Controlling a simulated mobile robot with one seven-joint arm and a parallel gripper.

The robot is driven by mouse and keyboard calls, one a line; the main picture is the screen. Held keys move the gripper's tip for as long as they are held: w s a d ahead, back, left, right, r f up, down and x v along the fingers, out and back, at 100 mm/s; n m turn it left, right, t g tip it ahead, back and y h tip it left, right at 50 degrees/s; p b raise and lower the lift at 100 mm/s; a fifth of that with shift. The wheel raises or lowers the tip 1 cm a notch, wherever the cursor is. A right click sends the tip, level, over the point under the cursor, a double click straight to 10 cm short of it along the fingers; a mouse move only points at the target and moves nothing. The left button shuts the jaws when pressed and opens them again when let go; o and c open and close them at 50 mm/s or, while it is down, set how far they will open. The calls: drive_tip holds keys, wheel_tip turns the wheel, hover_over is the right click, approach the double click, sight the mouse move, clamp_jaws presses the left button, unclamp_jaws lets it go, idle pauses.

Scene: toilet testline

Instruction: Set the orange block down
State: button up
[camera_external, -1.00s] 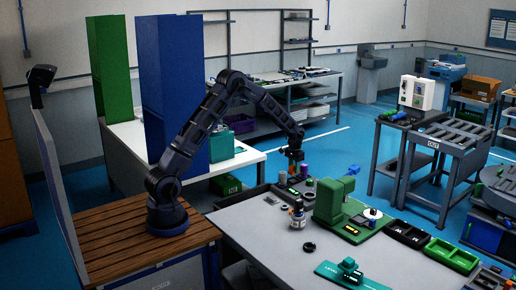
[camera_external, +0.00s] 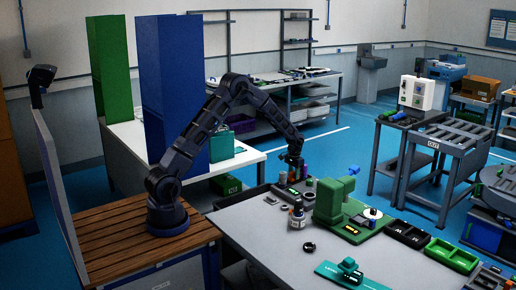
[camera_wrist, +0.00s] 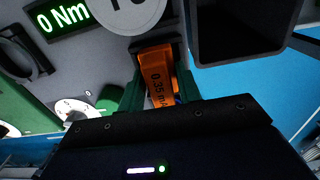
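The block's near end is hidden by the gripper body. In the external view my gripper (camera_external: 293,161) points down over the back left part of the grey table (camera_external: 255,228).
A dark open bin (camera_wrist: 240,28) lies just right of the block. A "0 Nm" display (camera_wrist: 62,17) and a round grey disc (camera_wrist: 128,12) are beyond it. A purple cylinder (camera_external: 304,171) stands close to my gripper. A green machine (camera_external: 330,200) stands to the right. The table's front left is clear.

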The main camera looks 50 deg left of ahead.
drive_tip(key=o, duration=0.4)
drive_tip(key=shift+o, duration=0.2)
drive_tip(key=shift+r, duration=0.1)
wheel_tip(320, 180, up, 12)
drive_tip(key=s+r+t, duration=0.1)
drive_tip(key=s+r, duration=1)
drive_tip(key=r, duration=0.3)
drive_tip(key=s+r+t, duration=0.1)
drive_tip(key=s+r, duration=0.3)
drive_tip(key=s, duration=0.5)
drive_tip(key=s+a+r+t, duration=0.1)
drive_tip(key=s+r, duration=0.2)
drive_tip(key=s, duration=0.6)
drive_tip(key=s+r, duration=0.4)
drive_tip(key=s, duration=0.5)
drive_tip(key=s+f+t, duration=0.1)
drive_tip(key=s+f, duration=0.2)
drive_tip(key=s, duration=1.1)
drive_tip(key=shift+a+t, duration=0.25)
drive_tip(key=shift+t, duration=0.05)
